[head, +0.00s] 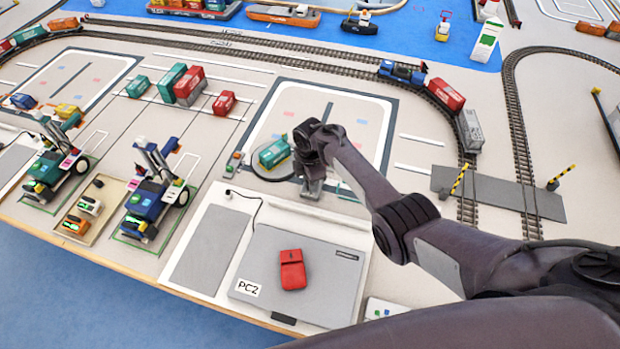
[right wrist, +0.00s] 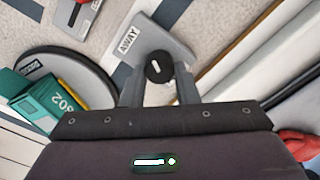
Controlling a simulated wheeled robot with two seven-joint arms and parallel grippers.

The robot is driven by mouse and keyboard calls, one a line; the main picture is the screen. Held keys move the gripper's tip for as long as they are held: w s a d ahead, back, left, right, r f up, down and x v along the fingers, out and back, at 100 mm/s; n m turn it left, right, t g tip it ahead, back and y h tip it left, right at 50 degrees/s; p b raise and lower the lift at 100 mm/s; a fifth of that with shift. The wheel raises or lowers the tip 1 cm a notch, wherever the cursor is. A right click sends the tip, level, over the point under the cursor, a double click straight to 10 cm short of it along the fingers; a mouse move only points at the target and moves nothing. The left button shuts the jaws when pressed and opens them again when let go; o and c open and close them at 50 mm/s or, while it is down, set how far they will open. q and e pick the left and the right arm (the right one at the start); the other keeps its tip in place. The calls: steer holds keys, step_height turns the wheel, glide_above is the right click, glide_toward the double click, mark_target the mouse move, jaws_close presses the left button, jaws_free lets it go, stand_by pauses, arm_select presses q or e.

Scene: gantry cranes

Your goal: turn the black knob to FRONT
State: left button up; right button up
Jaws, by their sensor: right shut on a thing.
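The black knob (right wrist: 158,70) sits on a grey control box (right wrist: 172,38) in the right wrist view. It bears a short white mark, and an AWAY label shows on the box above it. I see no FRONT label. My right gripper (right wrist: 158,84) is shut on the knob, one finger on each side. In the head view my right gripper (head: 313,188) points down beside the turntable, and the knob is hidden there. My left gripper is not in view.
A round turntable (right wrist: 62,62) with a teal container (right wrist: 38,104) lies close left of the control box. A closed grey laptop (head: 310,262) marked PC2 carries a red object (head: 292,270) in front. Crane models (head: 150,190) stand left, and rail track (head: 525,170) runs right.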

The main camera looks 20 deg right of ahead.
steer(key=m, duration=0.4)
steer(key=shift+m+p, duration=0.3)
steer(key=shift+m, duration=0.1)
steer(key=m, duration=0.3)
steer(key=shift+w+m, duration=0.15)
steer(key=shift+m, duration=0.15)
steer(key=m, duration=0.3)
steer(key=shift+m+p, duration=0.3)
steer(key=m, duration=0.3)
steer(key=shift+w+d+m, duration=0.1)
steer(key=shift+m, duration=0.2)
steer(key=m, duration=0.3)
steer(key=shift+m, duration=0.4)
steer(key=m, duration=0.3)
steer(key=shift+d+m, duration=0.1)
steer(key=shift+m, duration=0.2)
steer(key=m, duration=0.3)
steer(key=shift+d, duration=0.1)
steer(key=shift+m+b, duration=0.35)
steer(key=shift+m, duration=1.75)
